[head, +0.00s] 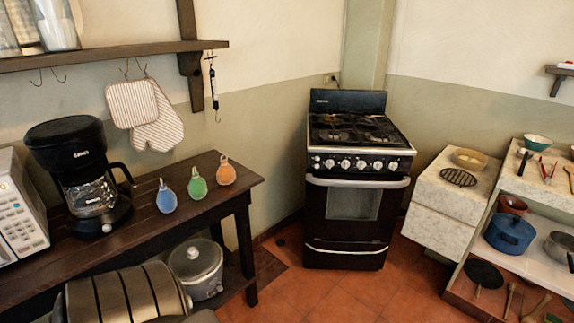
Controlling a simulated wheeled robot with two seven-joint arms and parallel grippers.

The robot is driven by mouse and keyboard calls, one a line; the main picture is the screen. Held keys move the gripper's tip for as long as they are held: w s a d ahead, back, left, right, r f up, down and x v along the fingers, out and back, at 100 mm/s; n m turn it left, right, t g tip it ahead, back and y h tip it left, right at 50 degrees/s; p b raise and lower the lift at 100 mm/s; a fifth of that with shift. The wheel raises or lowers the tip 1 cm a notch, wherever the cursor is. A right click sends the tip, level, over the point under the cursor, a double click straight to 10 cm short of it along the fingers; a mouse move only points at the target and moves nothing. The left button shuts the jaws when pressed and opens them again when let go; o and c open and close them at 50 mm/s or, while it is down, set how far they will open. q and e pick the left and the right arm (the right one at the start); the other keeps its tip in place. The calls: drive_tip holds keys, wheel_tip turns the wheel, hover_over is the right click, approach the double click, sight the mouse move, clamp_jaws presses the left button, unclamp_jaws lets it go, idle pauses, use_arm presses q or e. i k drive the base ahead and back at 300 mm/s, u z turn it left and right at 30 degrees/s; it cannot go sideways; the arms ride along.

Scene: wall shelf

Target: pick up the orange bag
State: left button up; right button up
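The orange bag (225,174) stands upright on the dark wooden table (235,188), close to its right end. It is small and rounded, with a narrow top. A green bag (197,187) and a blue bag (166,200) of the same shape stand in a row to its left, apart from it. Nothing covers the orange bag. Neither of my grippers shows in the head view.
A black coffee maker (78,160) and a white microwave (20,215) stand left of the bags. A wall shelf (110,55) with hanging mitts (158,125) is above. A slow cooker (198,268) sits below. A stove (357,190) stands right, with open tiled floor before it.

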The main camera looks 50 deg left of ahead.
sight(225, 169)
drive_tip(key=z, duration=0.05)
drive_tip(key=i, duration=1)
drive_tip(key=u, duration=0.25)
